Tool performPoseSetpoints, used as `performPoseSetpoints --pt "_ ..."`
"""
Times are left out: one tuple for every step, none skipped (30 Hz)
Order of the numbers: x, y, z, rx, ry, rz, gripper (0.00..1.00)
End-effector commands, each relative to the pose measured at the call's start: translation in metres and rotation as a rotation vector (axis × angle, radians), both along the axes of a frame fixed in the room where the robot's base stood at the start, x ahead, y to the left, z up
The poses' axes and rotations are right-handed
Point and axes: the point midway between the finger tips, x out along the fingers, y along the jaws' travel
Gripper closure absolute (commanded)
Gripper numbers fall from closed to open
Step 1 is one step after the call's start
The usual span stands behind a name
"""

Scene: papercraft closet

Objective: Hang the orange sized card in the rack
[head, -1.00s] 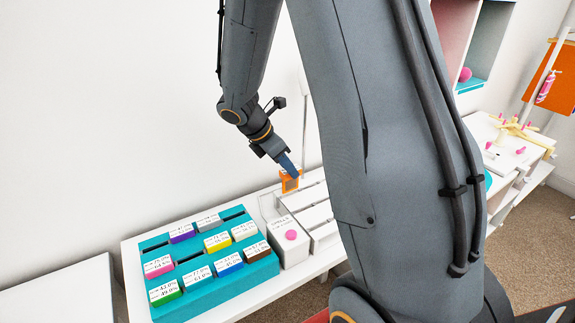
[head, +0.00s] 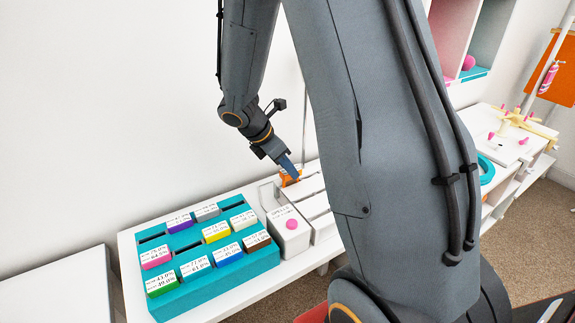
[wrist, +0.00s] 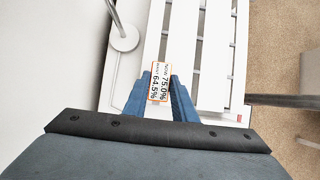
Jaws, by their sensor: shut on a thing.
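My gripper (wrist: 160,88) has blue fingers and is shut on the orange card (wrist: 160,70). In the wrist view the card's white label reads 75.0% and 64.5% inside an orange edge. In the head view the gripper (head: 289,168) points down at the white slatted rack (head: 312,187), and only a small part of the orange card (head: 287,181) shows below the fingers. The card is at one of the rack's long gaps. I cannot tell how deep it sits. The slatted rack (wrist: 213,60) also shows in the wrist view. My arm hides part of it in the head view.
A teal tray (head: 212,268) with several coloured, labelled cards and some empty slots stands left of the rack. A white box with a pink button (head: 292,224) stands between them. A thin pole on a round base (wrist: 123,38) stands close beside the rack.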

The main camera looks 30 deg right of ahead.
Motion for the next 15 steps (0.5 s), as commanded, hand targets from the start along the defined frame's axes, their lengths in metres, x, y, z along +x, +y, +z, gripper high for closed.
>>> performPoseSetpoints --pt "0.000 0.000 -0.004 0.000 0.001 0.000 0.97" --pt "0.000 0.000 -0.006 0.000 0.001 0.000 0.97" --pt "0.000 0.000 -0.008 0.000 0.001 -0.001 0.97" --pt "0.000 0.000 -0.010 0.000 0.001 -0.001 0.97" --pt "0.000 0.000 -0.011 0.001 0.001 -0.001 0.97" --pt "0.000 0.000 -0.014 0.001 0.000 0.000 0.97" --pt "0.000 0.000 -0.015 0.001 0.000 0.000 0.97" --pt "0.000 0.000 -0.017 0.001 0.000 0.000 0.97" --pt "0.000 0.000 -0.019 0.001 0.000 0.000 0.97" --pt "0.000 0.000 -0.021 0.001 0.000 0.000 0.97" --pt "0.000 0.000 -0.022 0.001 0.000 0.000 0.97" --pt "0.000 0.000 -0.023 0.001 0.000 0.000 0.97" --pt "0.000 0.000 -0.024 0.000 0.000 0.000 0.97" --pt "0.000 0.000 -0.024 0.000 0.000 0.000 0.97" --pt "0.000 0.000 -0.024 0.000 -0.001 0.001 0.97"
